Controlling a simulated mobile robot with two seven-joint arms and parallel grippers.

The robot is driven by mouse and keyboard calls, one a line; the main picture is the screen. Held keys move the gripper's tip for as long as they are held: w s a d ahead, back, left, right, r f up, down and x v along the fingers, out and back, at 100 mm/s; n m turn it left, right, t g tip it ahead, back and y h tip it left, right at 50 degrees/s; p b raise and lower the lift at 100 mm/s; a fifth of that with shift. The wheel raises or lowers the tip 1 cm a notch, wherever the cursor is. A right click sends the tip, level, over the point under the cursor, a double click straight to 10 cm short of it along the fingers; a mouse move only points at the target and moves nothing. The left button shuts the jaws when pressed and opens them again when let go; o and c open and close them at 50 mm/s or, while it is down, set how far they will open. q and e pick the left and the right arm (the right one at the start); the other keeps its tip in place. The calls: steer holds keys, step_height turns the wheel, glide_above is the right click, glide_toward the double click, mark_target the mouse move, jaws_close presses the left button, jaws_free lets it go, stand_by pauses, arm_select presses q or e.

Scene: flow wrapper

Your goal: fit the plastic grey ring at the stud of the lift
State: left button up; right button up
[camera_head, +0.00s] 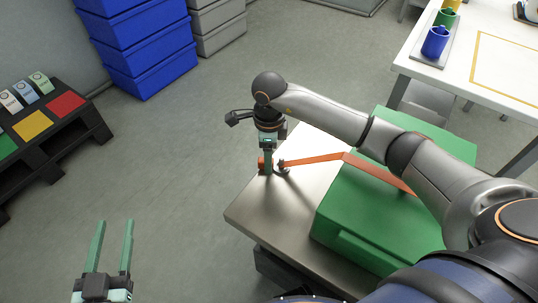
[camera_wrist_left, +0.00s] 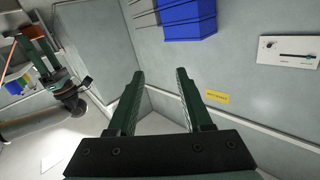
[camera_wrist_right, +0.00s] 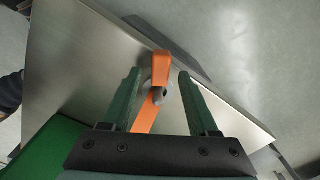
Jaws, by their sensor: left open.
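My right gripper (camera_head: 267,170) points down over the corner of the metal lift top (camera_head: 262,212). It is open, with its fingers (camera_wrist_right: 159,75) on either side of an orange block (camera_wrist_right: 161,66) and apart from it. The block also shows beside the fingers in the head view (camera_head: 261,164). A small grey rounded part (camera_wrist_right: 158,94) sits by the block, over an orange strap (camera_wrist_right: 146,115); I cannot tell whether it is the ring or the stud. My left gripper (camera_head: 115,222) is open and empty over the floor, away from the lift; its fingers show in the left wrist view (camera_wrist_left: 160,72).
A green box (camera_head: 380,222) stands on the lift, with the orange strap (camera_head: 320,158) running across it. Blue crates (camera_head: 148,50) stand at the back left. A dark rack (camera_head: 60,130) is at the left. A white table (camera_head: 480,70) is at the upper right.

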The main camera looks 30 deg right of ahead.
steer(key=shift+r, duration=0.3)
arm_select(q)
steer(key=s+f+n+g+p, duration=0.1)
steer(key=s+f+g, duration=0.1)
steer(key=f, duration=0.4)
steer(key=s+f+g+y+p, duration=0.1)
steer(key=s+f+g, duration=0.2)
steer(key=f, duration=0.4)
steer(key=shift+s+n+g+y, duration=0.2)
steer(key=shift+n+g+y, duration=0.15)
steer(key=shift+g, duration=0.25)
arm_select(e)
step_height(320, 180, up, 12)
